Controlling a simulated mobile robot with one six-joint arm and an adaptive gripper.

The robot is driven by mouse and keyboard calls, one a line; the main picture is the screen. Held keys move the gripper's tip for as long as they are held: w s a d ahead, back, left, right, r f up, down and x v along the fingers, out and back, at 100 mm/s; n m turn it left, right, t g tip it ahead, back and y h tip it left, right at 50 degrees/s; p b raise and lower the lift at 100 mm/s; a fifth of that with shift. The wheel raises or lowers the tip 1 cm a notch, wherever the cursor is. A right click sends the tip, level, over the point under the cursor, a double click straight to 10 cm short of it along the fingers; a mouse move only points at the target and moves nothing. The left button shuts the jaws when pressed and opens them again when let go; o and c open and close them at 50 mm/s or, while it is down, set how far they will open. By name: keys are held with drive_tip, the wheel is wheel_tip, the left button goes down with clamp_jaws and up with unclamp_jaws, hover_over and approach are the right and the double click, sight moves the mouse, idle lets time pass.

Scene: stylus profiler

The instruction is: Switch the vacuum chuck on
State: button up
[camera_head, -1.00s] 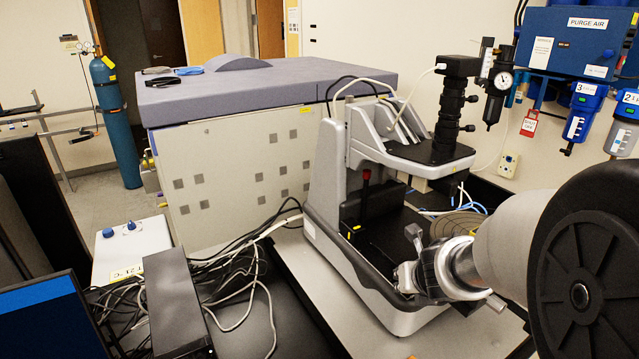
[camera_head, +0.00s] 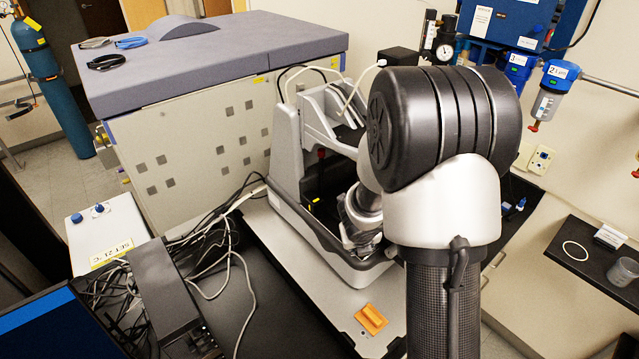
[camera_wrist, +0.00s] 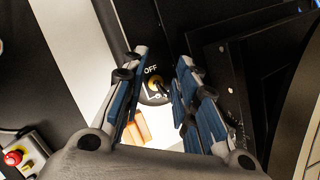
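A small toggle switch (camera_wrist: 157,85) with a brass-coloured collar sits on a dark panel in the wrist view, with the word OFF printed beside it. A second label is partly hidden by a finger. My gripper (camera_wrist: 160,66) is open, with one blue-padded finger on each side of the switch. The right finger lies close to the switch; I cannot tell whether it touches. In the head view the grey profiler (camera_head: 286,165) stands on a pale table, and my arm hides the switch and the gripper's fingertips.
An orange block (camera_head: 371,319) lies on the table in front of the profiler. Cables (camera_head: 205,255) are heaped at the left. A black shelf (camera_head: 600,240) is at the right. The wrist view shows a red button (camera_wrist: 13,157) at lower left.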

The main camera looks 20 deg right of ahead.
drive_tip(key=p, duration=0.3)
drive_tip(key=shift+a+r+g+p, duration=0.15)
drive_tip(key=shift+r+g+p, duration=0.05)
drive_tip(key=shift+g+p, duration=0.15)
